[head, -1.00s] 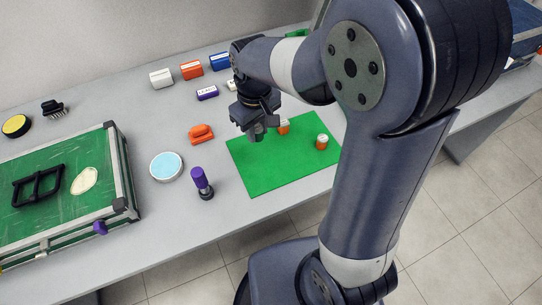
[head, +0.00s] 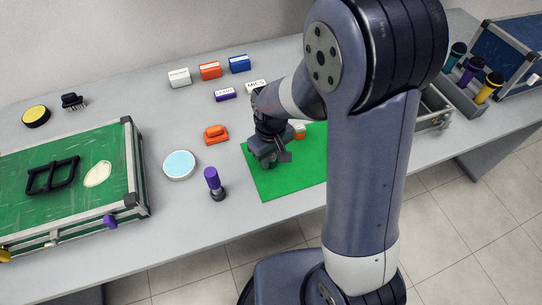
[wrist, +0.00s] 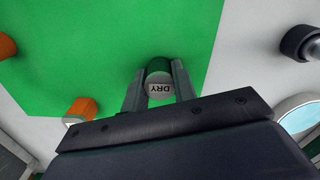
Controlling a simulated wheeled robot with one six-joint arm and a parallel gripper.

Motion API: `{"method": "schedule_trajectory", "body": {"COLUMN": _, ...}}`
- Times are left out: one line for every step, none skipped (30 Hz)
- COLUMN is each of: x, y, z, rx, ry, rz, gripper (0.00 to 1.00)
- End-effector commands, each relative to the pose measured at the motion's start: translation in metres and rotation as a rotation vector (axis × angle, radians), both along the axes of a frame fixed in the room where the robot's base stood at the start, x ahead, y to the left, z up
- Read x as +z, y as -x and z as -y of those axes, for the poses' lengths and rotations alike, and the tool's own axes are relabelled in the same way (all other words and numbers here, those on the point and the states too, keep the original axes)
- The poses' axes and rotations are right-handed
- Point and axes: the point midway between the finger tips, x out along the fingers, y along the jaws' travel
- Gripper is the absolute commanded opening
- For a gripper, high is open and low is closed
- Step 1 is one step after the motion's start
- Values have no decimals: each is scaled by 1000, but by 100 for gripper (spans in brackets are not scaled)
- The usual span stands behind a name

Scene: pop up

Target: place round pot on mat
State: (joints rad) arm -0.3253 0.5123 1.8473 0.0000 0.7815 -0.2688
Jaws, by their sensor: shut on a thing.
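My gripper (wrist: 158,82) is shut on a small round pot (wrist: 158,88) with a dark green body and a pale lid marked DRY. The pot sits between the two fingers in the wrist view, with the green mat (wrist: 60,50) behind it. In the head view my gripper (head: 270,160) is over the left part of the mat (head: 270,190) and hides the pot. I cannot tell whether the pot touches the mat. An orange pot with a pale lid (head: 299,132) stands on the mat, behind and right of my gripper. An orange thing (wrist: 5,45) shows at the wrist view's left edge.
A purple-handled tool (head: 213,180), a pale blue disc (head: 180,165) and an orange block (head: 216,134) lie left of the mat. Labelled boxes (head: 210,71) stand behind. A green case (head: 125,180) is at far left. My arm hides the mat's right part.

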Motion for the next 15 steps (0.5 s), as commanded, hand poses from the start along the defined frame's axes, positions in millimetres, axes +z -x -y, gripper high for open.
{"method": "schedule_trajectory", "body": {"x": 0, "y": 0, "z": 0, "rx": 0, "ry": 0, "rz": 0, "gripper": 4}}
{"method": "schedule_trajectory", "body": {"x": -1, "y": 0, "z": 0, "rx": 0, "ry": 0, "rz": 0, "gripper": 4}}
{"method": "schedule_trajectory", "body": {"x": -2, "y": 0, "z": 0, "rx": 0, "ry": 0, "rz": 0, "gripper": 4}}
{"method": "schedule_trajectory", "body": {"x": -4, "y": 0, "z": 0, "rx": 0, "ry": 0, "rz": 0, "gripper": 4}}
{"method": "schedule_trajectory", "body": {"x": -5, "y": 0, "z": 0, "rx": 0, "ry": 0, "rz": 0, "gripper": 4}}
{"method": "schedule_trajectory", "body": {"x": -3, "y": 0, "z": 0, "rx": 0, "ry": 0, "rz": 0, "gripper": 29}}
{"method": "schedule_trajectory", "body": {"x": -3, "y": 0, "z": 0, "rx": 0, "ry": 0, "rz": 0, "gripper": 32}}
{"method": "schedule_trajectory", "body": {"x": -3, "y": 0, "z": 0, "rx": 0, "ry": 0, "rz": 0, "gripper": 34}}
{"method": "schedule_trajectory", "body": {"x": -3, "y": 0, "z": 0, "rx": 0, "ry": 0, "rz": 0, "gripper": 38}}
{"method": "schedule_trajectory", "body": {"x": -3, "y": 0, "z": 0, "rx": 0, "ry": 0, "rz": 0, "gripper": 40}}
{"method": "schedule_trajectory", "body": {"x": -3, "y": 0, "z": 0, "rx": 0, "ry": 0, "rz": 0, "gripper": 42}}
{"method": "schedule_trajectory", "body": {"x": -3, "y": 0, "z": 0, "rx": 0, "ry": 0, "rz": 0, "gripper": 46}}
{"method": "schedule_trajectory", "body": {"x": -3, "y": 0, "z": 0, "rx": 0, "ry": 0, "rz": 0, "gripper": 48}}
{"method": "schedule_trajectory", "body": {"x": -3, "y": 0, "z": 0, "rx": 0, "ry": 0, "rz": 0, "gripper": 48}}
{"method": "schedule_trajectory", "body": {"x": -3, "y": 0, "z": 0, "rx": 0, "ry": 0, "rz": 0, "gripper": 48}}
